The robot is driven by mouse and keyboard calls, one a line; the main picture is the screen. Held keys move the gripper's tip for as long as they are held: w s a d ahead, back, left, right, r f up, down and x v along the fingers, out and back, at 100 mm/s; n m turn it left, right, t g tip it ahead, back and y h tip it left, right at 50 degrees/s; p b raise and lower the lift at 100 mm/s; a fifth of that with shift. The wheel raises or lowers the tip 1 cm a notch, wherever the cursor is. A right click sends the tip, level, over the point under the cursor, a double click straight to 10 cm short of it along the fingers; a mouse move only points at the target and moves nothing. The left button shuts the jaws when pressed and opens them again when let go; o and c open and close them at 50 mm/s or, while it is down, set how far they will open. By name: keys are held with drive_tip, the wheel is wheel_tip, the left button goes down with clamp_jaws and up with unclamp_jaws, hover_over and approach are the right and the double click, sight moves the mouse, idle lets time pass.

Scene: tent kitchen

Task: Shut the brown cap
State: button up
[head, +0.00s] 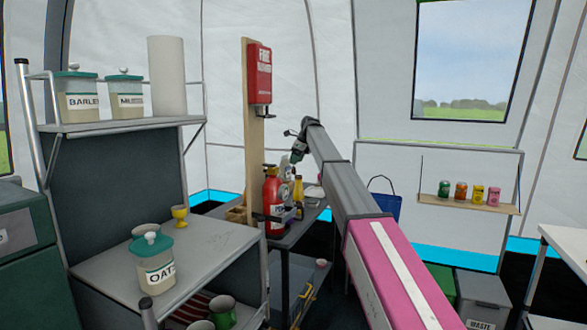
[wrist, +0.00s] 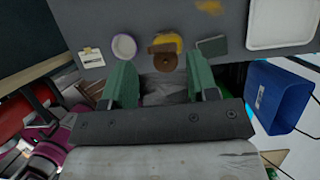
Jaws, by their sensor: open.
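The brown cap (wrist: 166,63) shows in the wrist view between and beyond my fingertips, on top of a yellow bottle (wrist: 170,40). A flat brown piece and a round brown piece show, apart from the fingers; I cannot tell exactly how far the cap is open. In the head view the yellow bottle (head: 298,190) stands on the dark table behind the red extinguisher. My gripper (wrist: 158,62) has its two green fingers spread apart with nothing between them. In the head view my gripper (head: 297,153) is above the table, over the bottle area.
The red extinguisher (head: 273,195) stands close to the bottle. A white bowl (wrist: 124,47), a dark green pad (wrist: 212,46) and a white tray (wrist: 281,25) lie on the grey tabletop. A blue bin (wrist: 277,97) is at the right. A wooden post (head: 253,140) rises at the near left.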

sight(294, 171)
drive_tip(key=x, duration=0.4)
drive_tip(key=shift+f, duration=0.1)
drive_tip(key=shift+c, duration=0.3)
drive_tip(key=c, duration=0.6)
drive_tip(key=shift+c, duration=0.2)
